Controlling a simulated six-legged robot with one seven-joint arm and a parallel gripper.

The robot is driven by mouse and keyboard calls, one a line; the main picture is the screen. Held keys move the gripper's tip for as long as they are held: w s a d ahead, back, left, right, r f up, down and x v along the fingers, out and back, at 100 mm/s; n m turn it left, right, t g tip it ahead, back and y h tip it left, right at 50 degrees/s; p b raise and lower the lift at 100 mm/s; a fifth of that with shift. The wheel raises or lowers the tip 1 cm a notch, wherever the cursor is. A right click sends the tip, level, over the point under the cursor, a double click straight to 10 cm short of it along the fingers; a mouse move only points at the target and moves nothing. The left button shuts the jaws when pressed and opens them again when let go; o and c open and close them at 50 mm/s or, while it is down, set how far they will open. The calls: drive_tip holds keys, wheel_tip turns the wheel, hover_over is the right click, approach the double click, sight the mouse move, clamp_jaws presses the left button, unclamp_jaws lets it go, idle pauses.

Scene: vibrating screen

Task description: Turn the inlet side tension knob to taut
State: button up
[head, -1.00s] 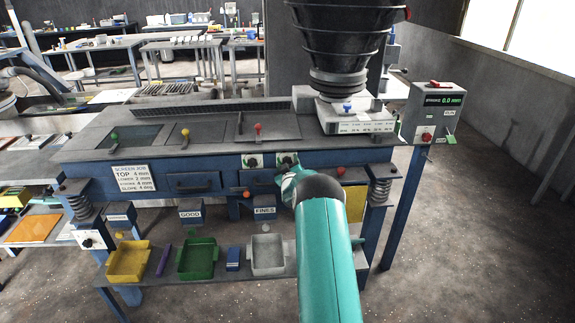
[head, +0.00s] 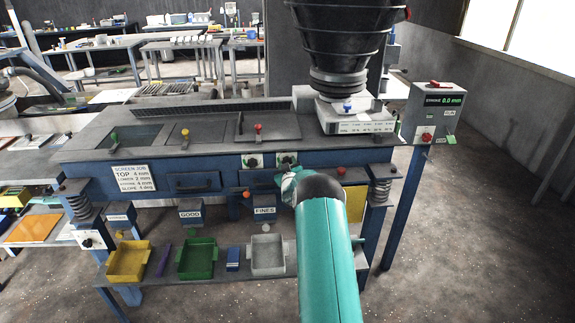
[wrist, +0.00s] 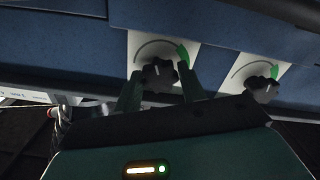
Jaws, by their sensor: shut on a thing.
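In the wrist view my gripper (wrist: 160,76) has its two fingers on either side of a dark lobed knob (wrist: 157,73), shut on it. The knob has a pale pointer mark and stands on a white plate with a grey arc and a green sector at its upper right. A second, similar knob (wrist: 262,89) with its own plate is to the right, apart from the fingers. In the head view two white knob plates (head: 253,161) sit on the blue machine front.
A red ball knob (head: 341,171) sits right of the plates. The FINES chute (head: 265,211) and trays, including a green one (head: 197,271), are below. The hopper (head: 337,45) stands above, and a control box (head: 432,115) is at the right. Floor is clear on the right.

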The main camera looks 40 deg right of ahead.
drive_tip(key=m, duration=0.8)
drive_tip(key=shift+m, duration=0.4)
drive_tip(key=m, duration=0.4)
drive_tip(key=shift+m, duration=2.2)
drive_tip(key=o, duration=0.9)
drive_tip(key=shift+o, duration=0.2)
